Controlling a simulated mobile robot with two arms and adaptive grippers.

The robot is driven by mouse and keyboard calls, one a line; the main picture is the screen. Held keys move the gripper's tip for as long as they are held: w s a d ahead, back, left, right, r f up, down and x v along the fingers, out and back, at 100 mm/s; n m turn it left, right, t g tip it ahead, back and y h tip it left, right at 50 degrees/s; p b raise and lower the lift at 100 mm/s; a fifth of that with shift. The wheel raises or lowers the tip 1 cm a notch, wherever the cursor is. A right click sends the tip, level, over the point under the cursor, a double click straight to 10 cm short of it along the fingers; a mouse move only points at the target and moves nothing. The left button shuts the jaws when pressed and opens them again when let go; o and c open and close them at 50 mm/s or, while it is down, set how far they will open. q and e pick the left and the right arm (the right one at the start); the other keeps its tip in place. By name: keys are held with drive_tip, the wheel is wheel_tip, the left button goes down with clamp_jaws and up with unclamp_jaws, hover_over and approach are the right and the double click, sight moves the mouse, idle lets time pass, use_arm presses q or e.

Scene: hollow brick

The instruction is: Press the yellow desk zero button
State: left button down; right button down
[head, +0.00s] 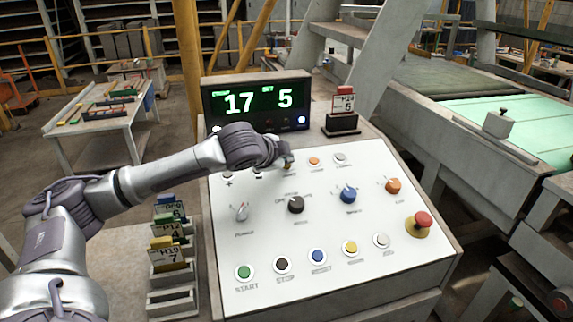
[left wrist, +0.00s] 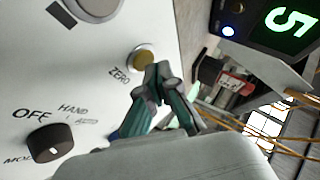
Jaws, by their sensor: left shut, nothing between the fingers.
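The yellow zero button (left wrist: 143,60) sits in a pale ring on the white panel, with the word ZERO beside it in the left wrist view. In the head view the gripper largely covers it. My left gripper (left wrist: 160,74) is shut and empty, its fingertips right beside the button's edge in the left wrist view; I cannot tell whether they touch it. In the head view my left gripper (head: 287,159) is over the upper row of the white desk panel (head: 325,270). My right gripper is not in view.
A black display (head: 257,100) reading 17 and 5 stands behind the panel. Nearby are a black mode knob (head: 296,205), a blue knob (head: 348,194) and an orange knob (head: 392,186). A red mushroom button (head: 422,219) stands at right. Another yellow button (head: 350,247) is in the front row.

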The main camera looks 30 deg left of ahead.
use_arm(q)
drive_tip(key=shift+f, duration=0.4)
idle(0.5)
drive_tip(key=shift+s+d+r+p, duration=0.1)
drive_tip(key=shift+r+p, duration=0.75)
drive_tip(key=shift+p, duration=0.1)
drive_tip(key=shift+d+r+p, duration=0.1)
drive_tip(key=shift+r+p, duration=0.55)
drive_tip(key=shift+p, duration=0.05)
drive_tip(key=r+p, duration=0.2)
drive_tip(key=s+d+r+p, duration=0.1)
drive_tip(key=shift+r+p, duration=0.2)
drive_tip(key=shift+p, duration=0.1)
drive_tip(key=shift+w+a, duration=0.1)
